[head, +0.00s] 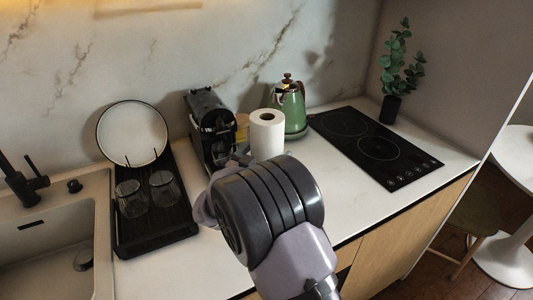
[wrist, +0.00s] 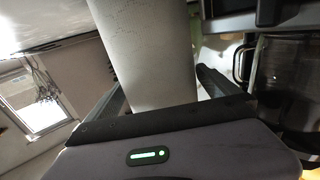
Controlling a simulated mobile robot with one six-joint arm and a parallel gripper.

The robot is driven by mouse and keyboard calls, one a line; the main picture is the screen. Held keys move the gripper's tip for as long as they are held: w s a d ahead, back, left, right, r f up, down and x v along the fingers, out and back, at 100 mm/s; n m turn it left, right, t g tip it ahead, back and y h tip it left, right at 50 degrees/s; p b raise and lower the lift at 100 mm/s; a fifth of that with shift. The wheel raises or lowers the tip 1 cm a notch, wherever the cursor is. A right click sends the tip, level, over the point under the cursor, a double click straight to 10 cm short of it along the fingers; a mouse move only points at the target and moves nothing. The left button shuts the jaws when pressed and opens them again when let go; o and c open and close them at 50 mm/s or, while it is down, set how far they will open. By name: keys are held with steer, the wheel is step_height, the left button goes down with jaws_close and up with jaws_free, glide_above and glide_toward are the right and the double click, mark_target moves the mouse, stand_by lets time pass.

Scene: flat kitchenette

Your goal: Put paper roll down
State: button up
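The white paper roll (head: 267,140) is upright in the head view, in front of the green kettle and to the right of the coffee machine. Its lower end is hidden behind my arm. In the wrist view the paper roll (wrist: 150,50) stands between the two fingers of my gripper (wrist: 163,90), with a finger along each side. My gripper looks shut on it. In the head view most of my gripper is hidden behind my wrist. I cannot tell whether the roll touches the counter (head: 365,195).
A black coffee machine (head: 211,130) and a green kettle (head: 290,105) stand close by. A black rack (head: 155,230) with glasses and a round plate (head: 132,133) is at left, beside the sink (head: 50,245). The hob (head: 375,148) and a plant (head: 394,75) are at right. Bare counter lies before the hob.

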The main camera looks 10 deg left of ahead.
steer(key=shift+r+p, duration=0.3)
steer(key=shift+p, duration=0.1)
steer(key=p+v, duration=0.2)
steer(key=v, duration=1)
steer(key=s+d+r+m+g+h, duration=0.1)
steer(key=d+r+g, duration=0.15)
steer(key=d, duration=0.35)
steer(key=s+d+r+g+h, duration=0.1)
steer(key=s+d+g+h, duration=0.15)
steer(key=d, duration=0.35)
steer(key=s+d+r+m+g+h, duration=0.1)
steer(key=d+g, duration=0.2)
steer(key=d, duration=0.4)
steer(key=s+d+g+y, duration=0.2)
steer(key=s+d+g, duration=0.3)
steer(key=s+d, duration=0.35)
steer(key=s+g+y, duration=0.1)
steer(key=s+y, duration=0.6)
steer(key=s, duration=0.6)
steer(key=a+r+t+y, duration=0.1)
steer(key=s+a+r+n+t+y, duration=0.1)
steer(key=a+y, duration=0.1)
steer(key=s+a+r+n+t+y, duration=0.1)
steer(key=shift+a, duration=0.3)
